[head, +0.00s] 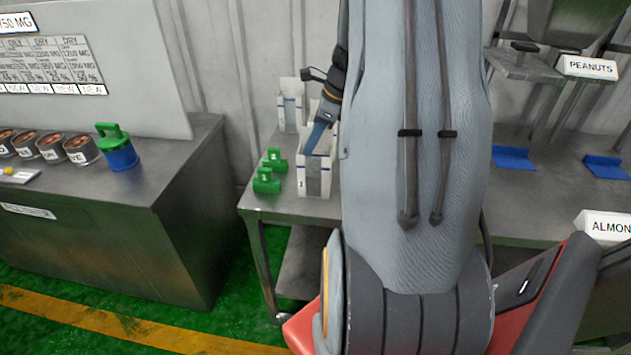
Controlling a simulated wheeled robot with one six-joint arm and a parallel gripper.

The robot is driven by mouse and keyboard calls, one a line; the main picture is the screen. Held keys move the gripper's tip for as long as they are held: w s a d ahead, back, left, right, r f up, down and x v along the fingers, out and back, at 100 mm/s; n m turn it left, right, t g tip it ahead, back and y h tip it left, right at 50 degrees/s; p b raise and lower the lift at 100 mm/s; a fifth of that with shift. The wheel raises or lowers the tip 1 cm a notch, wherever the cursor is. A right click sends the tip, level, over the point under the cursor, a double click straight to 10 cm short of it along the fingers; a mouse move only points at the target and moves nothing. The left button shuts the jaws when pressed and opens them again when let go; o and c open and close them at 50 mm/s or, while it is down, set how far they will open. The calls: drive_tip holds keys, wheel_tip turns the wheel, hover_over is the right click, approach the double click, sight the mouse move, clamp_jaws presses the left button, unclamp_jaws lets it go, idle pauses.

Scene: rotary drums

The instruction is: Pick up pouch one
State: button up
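A white open-topped holder (314,184) stands on the grey metal table left of my arm, with a small mark on its front. A second white holder (290,112) stands behind it, near the wall. I cannot make out which item is pouch one, and any pouch inside the holders is not clear. My gripper (312,143) points down at the top of the front holder, with a blue finger at or just inside its opening. My arm hides part of the holder's right side. I cannot see whether the fingers are open or shut on something.
Two green clips or blocks (266,181) sit left of the holder. A blue jar with a green handled lid (117,147) and several labelled cans stand on the left bench (190,165). Blue trays (512,157) lie on the right table, below the PEANUTS sign (589,66).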

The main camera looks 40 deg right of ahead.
drive_tip(key=shift+f, duration=0.1)
drive_tip(key=shift+c, duration=0.2)
clamp_jaws()
idle(1.2)
